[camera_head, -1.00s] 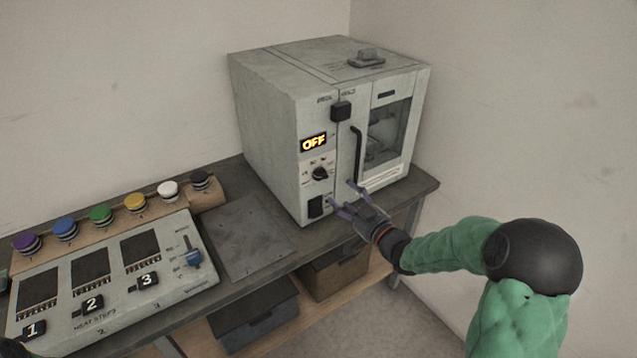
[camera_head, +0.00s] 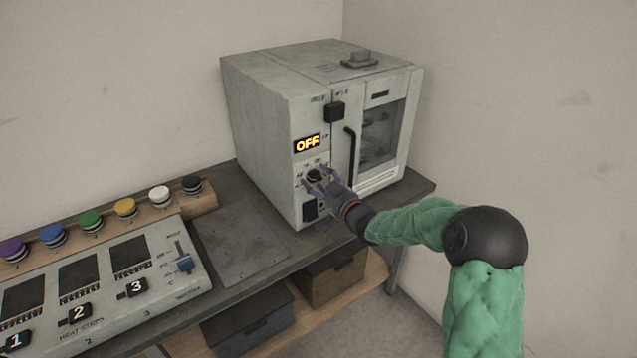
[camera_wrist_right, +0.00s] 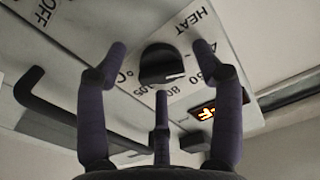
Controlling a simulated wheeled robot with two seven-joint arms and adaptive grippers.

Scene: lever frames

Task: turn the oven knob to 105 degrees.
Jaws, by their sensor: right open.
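The grey-white oven (camera_head: 257,132) stands on the bench with its door closed, and its display (camera_head: 307,143) reads OFF. Its black round knob (camera_head: 315,176) sits on the front panel below the display. In the right wrist view the knob (camera_wrist_right: 161,64) has a white pointer mark, with a dial marked 50, 80, 105 and HEAT around it. My right gripper (camera_head: 318,181) is open at the knob. In the wrist view its fingers (camera_wrist_right: 160,58) are spread on both sides of the knob, with gaps to it. My left gripper is not in view.
A black door handle (camera_head: 350,157) is right of the knob, and a black switch (camera_head: 310,210) is just below it. A control panel (camera_head: 100,285) with numbered switches and a blue slider, and a row of coloured buttons, lie to the left.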

